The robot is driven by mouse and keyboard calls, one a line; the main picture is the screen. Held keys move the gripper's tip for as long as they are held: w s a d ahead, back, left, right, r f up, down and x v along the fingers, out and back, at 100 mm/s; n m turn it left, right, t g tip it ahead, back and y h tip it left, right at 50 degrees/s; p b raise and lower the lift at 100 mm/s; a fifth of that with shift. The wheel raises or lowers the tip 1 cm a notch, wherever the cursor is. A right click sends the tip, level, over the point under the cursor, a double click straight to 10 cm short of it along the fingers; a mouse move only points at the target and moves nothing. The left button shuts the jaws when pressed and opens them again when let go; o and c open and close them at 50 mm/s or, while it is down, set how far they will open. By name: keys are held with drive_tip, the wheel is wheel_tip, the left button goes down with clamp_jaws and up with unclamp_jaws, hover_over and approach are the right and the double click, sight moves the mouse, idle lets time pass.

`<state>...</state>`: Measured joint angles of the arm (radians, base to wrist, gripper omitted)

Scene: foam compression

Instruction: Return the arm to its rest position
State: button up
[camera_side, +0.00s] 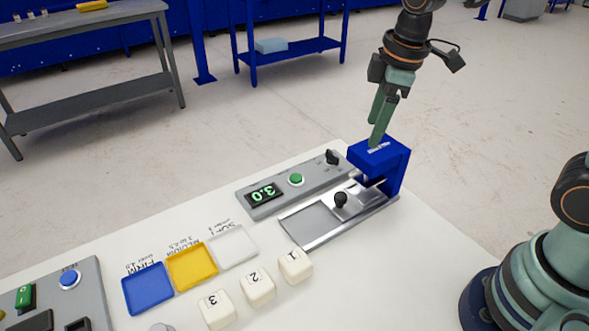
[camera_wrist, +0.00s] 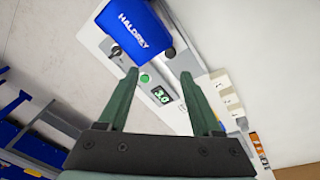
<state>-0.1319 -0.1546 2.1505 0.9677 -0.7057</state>
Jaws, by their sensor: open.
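My gripper (camera_side: 377,142) hangs pointing down over the blue press housing (camera_side: 378,158) of the tester; I cannot tell how large the gap is. In the wrist view my gripper (camera_wrist: 160,77) has its two green fingers spread with nothing between them. The housing (camera_wrist: 135,30) shows there beyond the fingertips. The grey tester panel (camera_side: 300,187) has a display reading 3.0 (camera_side: 264,194), a green button (camera_side: 296,180) and a black knob (camera_side: 332,157). A metal slide with a black handle (camera_side: 341,200) sits in front of the housing and looks empty.
White blocks marked 1 (camera_side: 295,266), 2 (camera_side: 257,288) and 3 (camera_side: 216,310) stand in a row on the white table. Behind them lie blue (camera_side: 148,289), yellow (camera_side: 192,268) and white (camera_side: 233,246) trays. A grey control box (camera_side: 60,295) is at lower left.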

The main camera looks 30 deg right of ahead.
drive_tip(key=s+d+r+m+t, duration=0.3)
drive_tip(key=s+m, duration=0.3)
drive_tip(key=m, duration=0.3)
drive_tip(key=shift+d+r+m+t, duration=0.3)
drive_tip(key=shift+d+r, duration=0.25)
drive_tip(key=shift+d, duration=0.25)
